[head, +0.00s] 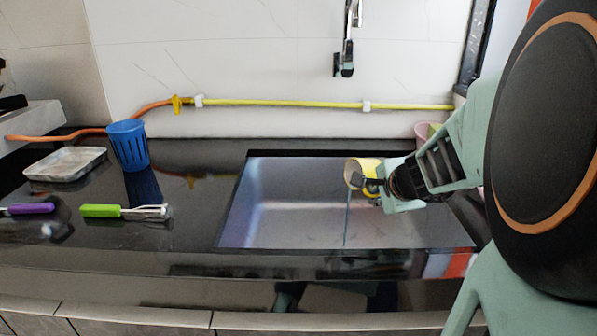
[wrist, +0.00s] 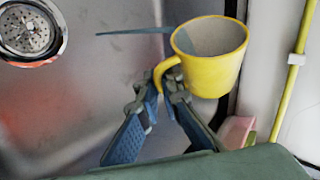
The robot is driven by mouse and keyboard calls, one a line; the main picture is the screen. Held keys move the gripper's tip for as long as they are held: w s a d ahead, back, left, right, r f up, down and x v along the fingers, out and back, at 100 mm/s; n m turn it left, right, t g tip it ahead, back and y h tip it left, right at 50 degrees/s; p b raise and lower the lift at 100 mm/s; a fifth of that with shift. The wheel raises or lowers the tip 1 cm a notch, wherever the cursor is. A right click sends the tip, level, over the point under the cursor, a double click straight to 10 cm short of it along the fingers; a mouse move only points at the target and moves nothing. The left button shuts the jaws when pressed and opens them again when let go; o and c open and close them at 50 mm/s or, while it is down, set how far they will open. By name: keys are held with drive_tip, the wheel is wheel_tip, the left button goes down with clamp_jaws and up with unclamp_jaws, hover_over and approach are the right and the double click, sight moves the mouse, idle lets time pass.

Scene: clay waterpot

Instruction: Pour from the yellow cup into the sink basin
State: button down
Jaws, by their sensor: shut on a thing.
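The yellow cup (head: 370,166) is above the sink basin (head: 285,215), tipped on its side with its mouth toward the left in the head view. My gripper (head: 372,186) is shut on its handle. In the wrist view the yellow cup (wrist: 218,72) shows its pale inside, and my gripper's fingertips (wrist: 167,88) pinch the handle. A thin bluish stream runs from the cup's rim down into the basin in the head view. It shows as a streak left of the rim in the wrist view. The round metal drain (wrist: 30,32) is in the basin floor.
A blue slotted cup (head: 128,146), a pale tray (head: 66,164) and a green-handled utensil (head: 125,211) are on the dark counter at left. A pink container (head: 424,129) stands behind my gripper. A faucet (head: 344,62) hangs above the basin; a yellow pipe (head: 290,102) crosses the wall.

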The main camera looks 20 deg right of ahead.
idle(0.5)
drive_tip(key=shift+r+p, duration=0.55)
drive_tip(key=shift+r+m+y+p, duration=0.3)
drive_tip(key=shift+r+y+p, duration=0.2)
drive_tip(key=shift+r+p, duration=0.4)
drive_tip(key=shift+f, duration=0.35)
drive_tip(key=r+y+p, duration=0.1)
drive_tip(key=p, duration=0.3)
drive_tip(key=shift+r+m, duration=0.15)
drive_tip(key=shift+m, duration=0.25)
drive_tip(key=shift+a+y+p, duration=0.15)
drive_tip(key=shift+y+p, duration=0.35)
drive_tip(key=shift+p, duration=0.1)
